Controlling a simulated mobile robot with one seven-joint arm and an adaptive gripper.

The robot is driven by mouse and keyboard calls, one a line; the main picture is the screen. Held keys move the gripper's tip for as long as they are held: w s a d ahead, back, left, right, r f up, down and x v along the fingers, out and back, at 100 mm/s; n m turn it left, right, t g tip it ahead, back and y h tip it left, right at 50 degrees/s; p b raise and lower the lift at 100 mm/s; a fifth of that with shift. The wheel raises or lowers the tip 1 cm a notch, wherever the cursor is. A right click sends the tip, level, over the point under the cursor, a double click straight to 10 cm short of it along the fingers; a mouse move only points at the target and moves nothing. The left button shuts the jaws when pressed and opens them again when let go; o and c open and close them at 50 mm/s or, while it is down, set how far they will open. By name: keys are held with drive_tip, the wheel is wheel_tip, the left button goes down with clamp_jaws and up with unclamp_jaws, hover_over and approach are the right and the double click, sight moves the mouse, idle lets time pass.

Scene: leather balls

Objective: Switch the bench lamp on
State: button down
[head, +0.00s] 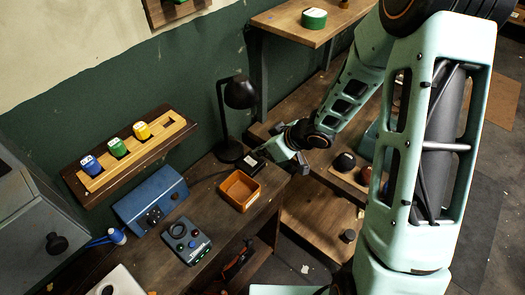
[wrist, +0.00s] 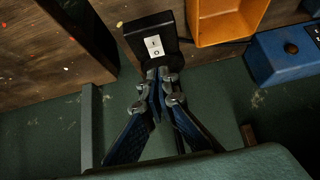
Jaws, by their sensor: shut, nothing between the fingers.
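The black bench lamp (head: 239,93) stands on the workbench against the green wall. Its shade shows no glow. A small black switch box (head: 252,160) lies by the lamp's base. In the wrist view the switch box (wrist: 139,30) has a white rocker plate (wrist: 154,45) marked I and O. My gripper (wrist: 163,73) is shut and empty, its fingertips just below the rocker plate in the picture; I cannot tell whether they touch it. In the head view my gripper (head: 273,153) is just right of the switch box, partly hidden by its own body.
An orange tray (head: 233,202) stands in front of the switch box. A blue console (head: 150,203) and a grey button box (head: 187,241) are further left. A wall rack (head: 92,187) holds green, blue and yellow items. Dark balls (head: 345,161) lie on a lower shelf at right.

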drive_tip(key=s+d+r, duration=0.4)
drive_tip(key=d+r, duration=0.1)
drive_tip(key=shift+s+d+r, duration=0.2)
drive_tip(key=shift+d, duration=0.15)
idle(0.3)
